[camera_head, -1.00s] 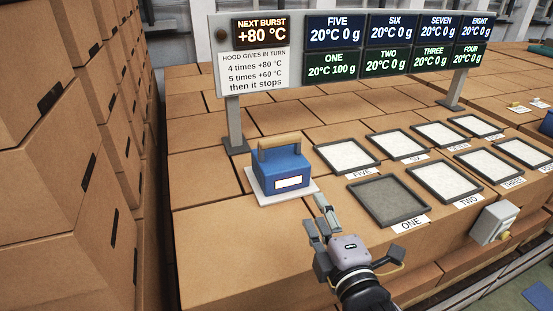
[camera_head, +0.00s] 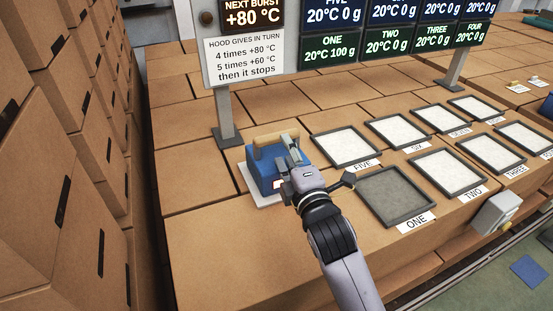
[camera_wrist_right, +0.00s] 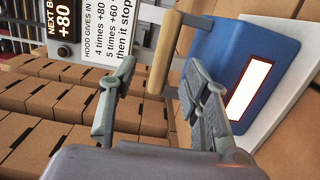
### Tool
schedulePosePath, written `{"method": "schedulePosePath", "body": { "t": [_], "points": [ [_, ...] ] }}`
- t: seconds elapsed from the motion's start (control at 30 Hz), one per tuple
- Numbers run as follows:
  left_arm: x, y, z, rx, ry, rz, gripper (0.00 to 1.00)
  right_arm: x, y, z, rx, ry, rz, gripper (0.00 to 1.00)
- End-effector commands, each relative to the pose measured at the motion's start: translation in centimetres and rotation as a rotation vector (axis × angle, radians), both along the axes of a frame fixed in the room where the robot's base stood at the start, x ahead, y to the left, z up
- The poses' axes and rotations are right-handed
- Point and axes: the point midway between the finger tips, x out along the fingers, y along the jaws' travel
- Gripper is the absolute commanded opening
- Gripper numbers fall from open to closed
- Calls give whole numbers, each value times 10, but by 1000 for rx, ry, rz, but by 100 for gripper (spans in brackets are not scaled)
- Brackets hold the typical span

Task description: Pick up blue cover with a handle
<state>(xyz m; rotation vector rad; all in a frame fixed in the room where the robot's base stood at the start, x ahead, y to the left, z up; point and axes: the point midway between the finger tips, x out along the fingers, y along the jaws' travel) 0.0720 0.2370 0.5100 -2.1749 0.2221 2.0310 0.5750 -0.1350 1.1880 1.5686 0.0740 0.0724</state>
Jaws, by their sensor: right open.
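The blue cover (camera_head: 256,172) is a blue block with a tan bar handle (camera_head: 266,148) on top and a white label. It stands upright on a white pad (camera_head: 263,201) on the brown brick-like surface. My right gripper (camera_head: 291,152) is at the cover's right side and hides part of it, label included. In the right wrist view the handle (camera_wrist_right: 163,50) lies ahead, between the lines of the two open fingers (camera_wrist_right: 158,72). The blue face (camera_wrist_right: 225,55) is behind the right-hand finger. The fingers are not closed on anything. I cannot tell whether they touch the cover.
Several framed pads lie to the right; the one labelled ONE (camera_head: 362,202) is grey, the others white. A display board (camera_head: 245,62) on posts stands behind the cover. Stacked brown boxes (camera_head: 50,170) rise at the left. A small grey box (camera_head: 496,212) is at the front right.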

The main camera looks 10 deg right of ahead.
Motion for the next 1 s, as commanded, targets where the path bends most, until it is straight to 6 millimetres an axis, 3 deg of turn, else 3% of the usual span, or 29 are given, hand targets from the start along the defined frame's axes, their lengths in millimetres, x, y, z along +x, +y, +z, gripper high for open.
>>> {"method": "schedulePosePath", "body": {
  "t": [0.1, 0.3, 0.6, 0.93, 1.0],
  "points": [
    [8, -1, 7, -2, -12, 0, 40, 16, 1, 2, 2, 0, -1, 43],
    [25, -3, 14, -5, -37, 0, 40, 28, 3, 0, 2, 1, 0, 43],
    [19, -3, 32, -5, -29, 1, 40, 66, 8, -4, 2, 0, -1, 43],
    [15, -2, 32, -4, -23, 2, 40, 73, 8, -6, 1, 0, -1, 43],
    [15, -2, 32, -4, -22, 2, 40, 73, 8, -6, 1, 0, -1, 39]
  ]
}}
